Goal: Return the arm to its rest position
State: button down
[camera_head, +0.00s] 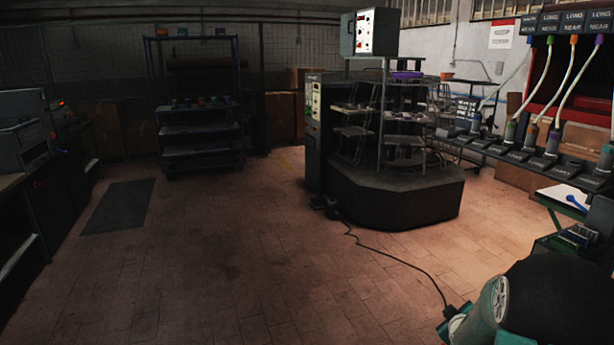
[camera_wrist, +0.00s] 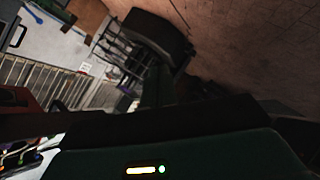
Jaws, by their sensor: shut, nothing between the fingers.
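My folded arm shows at the lower right of the head view as dark rounded and green parts, cut off by the picture's edge. I cannot make out my gripper's fingers in either view. The wrist view is tilted, with a green and black body part carrying small lit indicators across its bottom. Nothing is seen held.
A heel press (camera_head: 395,190) stands on a dark base at centre right, with a cable (camera_head: 395,262) running across the floor from it. A shelf rack (camera_head: 200,130) stands behind. A rack of hoses (camera_head: 550,90) is at right.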

jog(key=s+a+r+m+g+y, duration=0.1)
jog(key=s+a+r+m, duration=0.1)
jog(key=s+a+r, duration=0.4)
jog(key=s+a+r+m+g+y, duration=0.1)
jog(key=s+a+r, duration=0.3)
jog(key=a+r, duration=0.35)
jog(key=s+a+r+m+g+y, duration=0.1)
jog(key=s+a, duration=0.4)
jog(key=s, duration=0.5)
jog(key=s+a+r+m+g+y, duration=0.1)
jog(key=s+a+r+m+g, duration=0.1)
jog(key=s, duration=0.9)
jog(key=a+r+g, duration=0.1)
jog(key=a+r, duration=0.1)
jog(key=a, duration=0.1)
jog(key=shift+s+a+r, duration=0.2)
jog(key=shift+s+a, duration=0.05)
jog(key=shift+a, duration=0.05)
